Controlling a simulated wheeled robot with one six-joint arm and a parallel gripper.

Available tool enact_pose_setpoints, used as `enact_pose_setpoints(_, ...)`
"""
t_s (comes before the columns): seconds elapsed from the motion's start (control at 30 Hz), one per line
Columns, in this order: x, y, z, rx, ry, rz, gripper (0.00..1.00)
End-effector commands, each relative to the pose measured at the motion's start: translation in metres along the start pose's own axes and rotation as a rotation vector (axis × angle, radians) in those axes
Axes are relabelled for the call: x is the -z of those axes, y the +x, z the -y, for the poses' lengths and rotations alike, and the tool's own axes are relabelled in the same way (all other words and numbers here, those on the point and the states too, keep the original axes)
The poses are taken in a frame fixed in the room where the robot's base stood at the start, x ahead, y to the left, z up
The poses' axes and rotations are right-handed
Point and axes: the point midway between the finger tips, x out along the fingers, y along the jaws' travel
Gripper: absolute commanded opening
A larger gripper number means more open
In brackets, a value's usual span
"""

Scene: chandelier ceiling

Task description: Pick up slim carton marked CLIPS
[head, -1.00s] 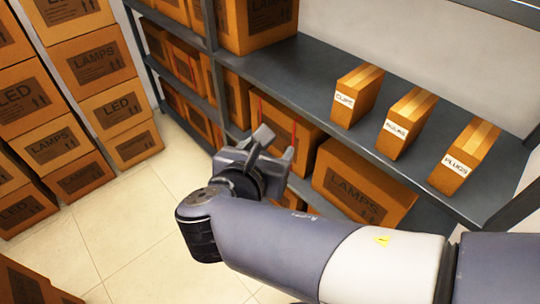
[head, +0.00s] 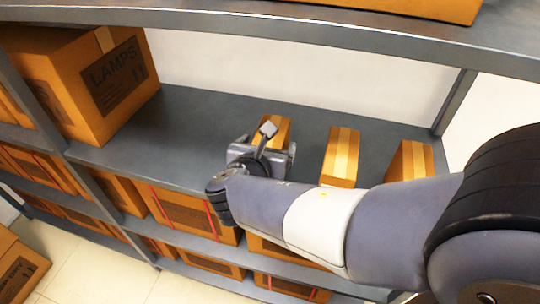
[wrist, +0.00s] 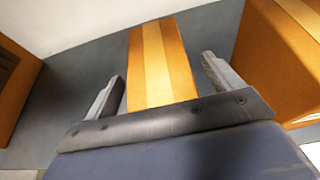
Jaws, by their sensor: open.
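The slim carton marked CLIPS (head: 283,131) is the leftmost of three slim orange cartons standing on the grey shelf. Its label faces the front; it was readable in the earlier head view and is hidden now. My gripper (head: 279,141) is open at the front of this carton and covers its lower part in the head view. In the wrist view the carton (wrist: 160,62) stands between my two spread fingers, with a gap showing on each side. I cannot tell how deep the fingers reach along it.
A middle slim carton (head: 341,157) and a right one (head: 411,161) stand to the right on the same shelf (head: 190,120). A large LAMPS box (head: 95,85) stands at the left. Another shelf board (head: 300,22) runs above. Several boxes fill the level below.

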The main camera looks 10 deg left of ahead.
Motion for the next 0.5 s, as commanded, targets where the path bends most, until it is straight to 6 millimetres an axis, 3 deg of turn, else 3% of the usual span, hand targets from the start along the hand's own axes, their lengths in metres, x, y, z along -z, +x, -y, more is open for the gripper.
enact_pose_setpoints(0.3, 0.0001, 0.0055, 0.0001, 0.000, 0.000, 0.000, 0.87)
enact_pose_setpoints(0.5, 0.0000, 0.0053, 0.0001, 0.000, 0.000, 0.000, 0.71)
